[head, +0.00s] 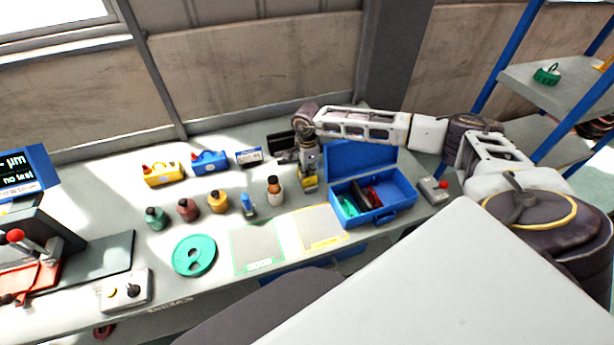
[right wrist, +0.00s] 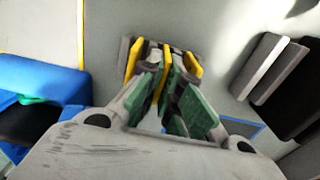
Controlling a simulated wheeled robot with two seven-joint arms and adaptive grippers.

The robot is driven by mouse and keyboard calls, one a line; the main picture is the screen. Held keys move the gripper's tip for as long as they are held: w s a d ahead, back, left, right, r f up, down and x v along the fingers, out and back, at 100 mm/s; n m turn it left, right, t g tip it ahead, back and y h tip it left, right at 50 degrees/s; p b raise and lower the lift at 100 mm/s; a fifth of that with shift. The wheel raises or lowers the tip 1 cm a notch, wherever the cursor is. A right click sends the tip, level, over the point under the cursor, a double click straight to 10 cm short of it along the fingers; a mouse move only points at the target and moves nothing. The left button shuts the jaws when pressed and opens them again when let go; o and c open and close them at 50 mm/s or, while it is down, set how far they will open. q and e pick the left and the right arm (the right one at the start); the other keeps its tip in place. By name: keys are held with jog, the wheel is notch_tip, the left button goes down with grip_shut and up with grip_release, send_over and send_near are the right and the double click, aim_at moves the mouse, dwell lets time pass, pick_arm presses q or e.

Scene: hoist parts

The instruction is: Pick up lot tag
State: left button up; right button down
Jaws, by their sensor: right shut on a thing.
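My right gripper (head: 309,182) points down over the bench, just left of the open blue toolbox. In the right wrist view the same gripper (right wrist: 165,88) has its green-padded fingers close together. A thin, yellow-edged upright piece, seemingly the lot tag (right wrist: 163,76), is between the fingertips, and the jaws are shut on it. The fingers hide most of it, and I cannot tell whether it touches the bench. My left gripper is not in view.
The open blue toolbox (head: 348,217) stands right of the gripper. A brown bottle (head: 274,190) stands close on its left, a black block (head: 279,142) behind. A printed card (head: 249,157) stands further left. A yellow-outlined mat (head: 320,228) lies bare in front.

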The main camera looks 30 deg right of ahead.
jog(key=shift+r, duration=0.1)
jog(key=shift+r, duration=0.45)
notch_tip(320, 180, up, 6)
jog(key=shift+r+b, duration=0.15)
jog(key=shift+b, duration=0.35)
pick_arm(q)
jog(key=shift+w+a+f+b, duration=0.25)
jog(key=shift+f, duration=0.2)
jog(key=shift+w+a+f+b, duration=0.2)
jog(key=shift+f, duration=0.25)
pick_arm(e)
notch_tip(320, 180, up, 11)
jog(key=shift+f, duration=0.2)
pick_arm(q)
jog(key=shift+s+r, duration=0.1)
pick_arm(e)
jog(key=shift+s+f, duration=0.1)
jog(key=shift+f, duration=0.05)
